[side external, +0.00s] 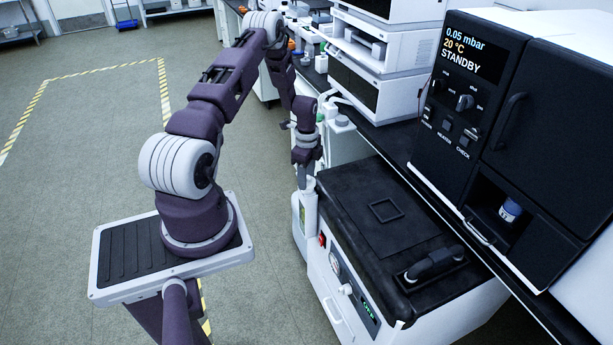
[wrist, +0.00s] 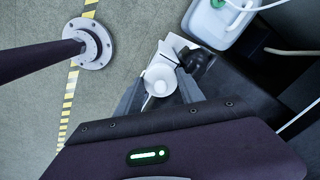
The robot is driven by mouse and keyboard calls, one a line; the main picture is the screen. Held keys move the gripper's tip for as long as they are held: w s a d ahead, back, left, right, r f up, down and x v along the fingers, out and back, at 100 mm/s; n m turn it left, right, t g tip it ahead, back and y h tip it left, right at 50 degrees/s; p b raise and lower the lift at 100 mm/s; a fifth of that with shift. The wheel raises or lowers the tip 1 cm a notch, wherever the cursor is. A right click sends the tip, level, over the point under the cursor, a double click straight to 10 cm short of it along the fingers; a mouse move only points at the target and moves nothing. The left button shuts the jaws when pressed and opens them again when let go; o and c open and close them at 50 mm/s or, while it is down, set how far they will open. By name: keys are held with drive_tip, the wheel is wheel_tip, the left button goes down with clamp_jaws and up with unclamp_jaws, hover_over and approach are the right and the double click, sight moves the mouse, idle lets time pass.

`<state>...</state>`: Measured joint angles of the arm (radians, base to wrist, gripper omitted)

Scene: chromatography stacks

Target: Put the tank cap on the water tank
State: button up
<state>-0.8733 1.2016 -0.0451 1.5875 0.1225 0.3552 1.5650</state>
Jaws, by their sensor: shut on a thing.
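My gripper (wrist: 160,88) points down in the wrist view, its grey fingers closed on a white rounded piece (wrist: 160,78), which looks like the tank cap. A white angular part (wrist: 173,47) and a black knob-like part (wrist: 200,63) show just beyond it. In the side external view, my gripper (side external: 305,178) is low beside the bench, directly above a tall white body with a greenish window (side external: 302,217), possibly the water tank. The cap is too small to make out there. I cannot tell whether the cap touches the tank.
A white container with a green neck and a tube (wrist: 225,22) stands beyond, at upper right. A black-topped white unit (side external: 385,215) is right of my gripper. A dark instrument (side external: 500,110) and stacked white modules (side external: 385,60) stand on the bench. Floor at left is open.

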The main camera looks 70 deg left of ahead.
drive_tip(key=shift+f, duration=0.15)
idle(0.4)
drive_tip(key=o, duration=1.9)
drive_tip(key=shift+c, duration=0.2)
drive_tip(key=shift+r, duration=3.5)
clamp_jaws()
drive_tip(key=shift+f, duration=0.25)
